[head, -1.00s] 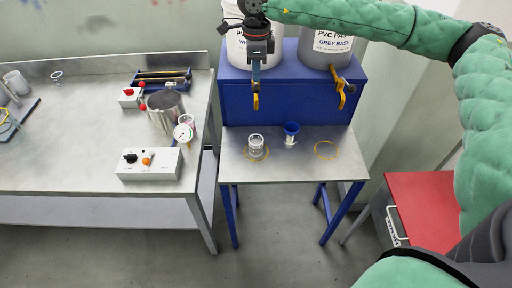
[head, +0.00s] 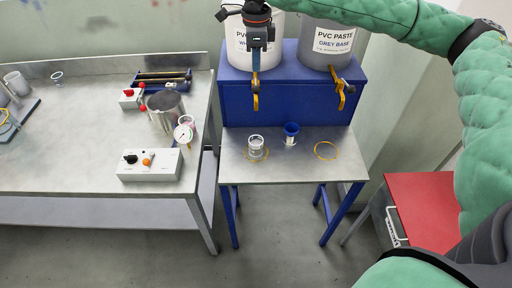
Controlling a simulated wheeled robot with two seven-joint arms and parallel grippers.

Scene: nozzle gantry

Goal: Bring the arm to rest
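My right arm, in a green quilted sleeve, comes in from the right and reaches across the top of the head view. My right gripper (head: 257,66) hangs pointing down in front of the white bucket (head: 237,45), just above the yellow tap (head: 256,98) on its left. The fingers are seen edge-on, so I cannot tell if they are open or shut, nor whether they touch the tap. I see nothing held in them. My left gripper is not in view.
A grey-base bucket (head: 333,40) with its own yellow tap (head: 342,97) stands on the blue stand (head: 285,108). Below, a clear cup (head: 256,146) and a blue cup (head: 291,133) stand on the small table (head: 284,172). A steel bench (head: 70,165) is left, a red-topped cabinet (head: 425,205) right.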

